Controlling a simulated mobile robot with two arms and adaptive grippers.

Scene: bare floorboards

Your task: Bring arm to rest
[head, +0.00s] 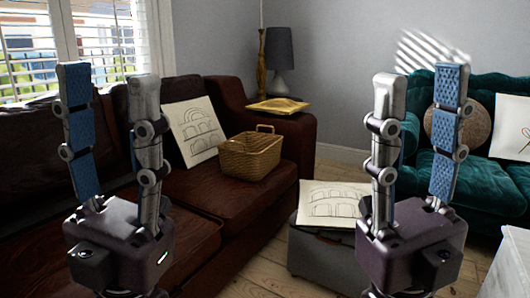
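My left gripper (109,88) points upright at the left of the head view, in front of the brown sofa. Its two fingers stand well apart with nothing between them. My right gripper (421,82) points upright at the right, in front of the wall and the teal sofa. Its fingers are also apart and empty. Both grippers are raised at a similar height. Most of both arms is outside the view.
A brown sofa (190,200) holds a wicker basket (250,157) and a printed cushion (192,130). A grey ottoman (315,255) bears another cushion (330,203). A teal sofa (490,180) stands right, a lamp (279,50) behind. Some floorboards (255,268) are clear between sofa and ottoman.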

